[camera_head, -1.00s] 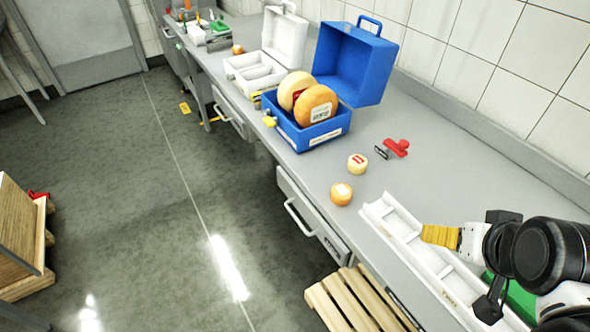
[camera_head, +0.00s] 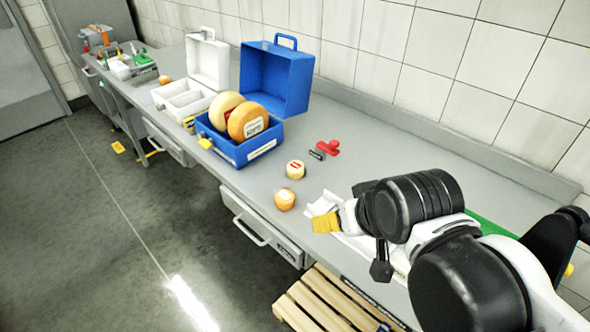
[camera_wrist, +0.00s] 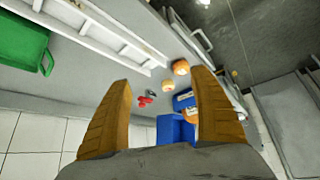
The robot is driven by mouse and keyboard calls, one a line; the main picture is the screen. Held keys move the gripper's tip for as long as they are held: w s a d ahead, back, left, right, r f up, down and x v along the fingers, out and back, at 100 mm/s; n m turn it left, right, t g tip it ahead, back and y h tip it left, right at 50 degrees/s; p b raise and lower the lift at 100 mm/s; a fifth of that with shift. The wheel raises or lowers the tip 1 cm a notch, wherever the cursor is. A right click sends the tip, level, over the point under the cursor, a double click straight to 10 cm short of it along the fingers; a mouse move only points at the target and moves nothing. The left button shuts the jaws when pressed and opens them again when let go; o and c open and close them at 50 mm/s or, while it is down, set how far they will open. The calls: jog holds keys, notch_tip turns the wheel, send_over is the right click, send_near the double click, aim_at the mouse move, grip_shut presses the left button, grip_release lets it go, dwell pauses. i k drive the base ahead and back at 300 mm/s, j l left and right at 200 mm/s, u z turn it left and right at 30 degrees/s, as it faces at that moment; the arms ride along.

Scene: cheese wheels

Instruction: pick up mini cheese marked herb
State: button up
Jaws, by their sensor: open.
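Two mini cheeses stand on the grey counter. The paler one with a red label (camera_head: 295,169) is nearer the blue case, and the more orange one with a pale label (camera_head: 285,199) is nearer the front edge. Their label words are too small to read. Both also show in the wrist view, the orange one (camera_wrist: 181,67) and the paler one (camera_wrist: 168,87), beyond and between my fingers. My gripper (camera_head: 322,223) has yellow fingers, spread wide and empty in the wrist view (camera_wrist: 163,82). In the head view it is just right of the orange cheese.
An open blue case (camera_head: 232,150) holds two large cheese wheels (camera_head: 248,122). A red-handled stamp (camera_head: 328,148) lies behind the mini cheeses. A white divided tray (camera_wrist: 95,28) and a green bin (camera_wrist: 22,52) are near my arm. Another small cheese (camera_head: 165,80) is at the far left.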

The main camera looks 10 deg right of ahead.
aim_at(295, 168)
jog(key=j+z, duration=0.25)
jog(key=j, duration=0.25)
jog(key=k+j+z, duration=0.1)
jog(key=j+z, duration=0.15)
jog(key=j, duration=0.2)
jog(key=k+j+z, duration=0.2)
jog(key=j, duration=0.3)
jog(key=i, duration=0.1)
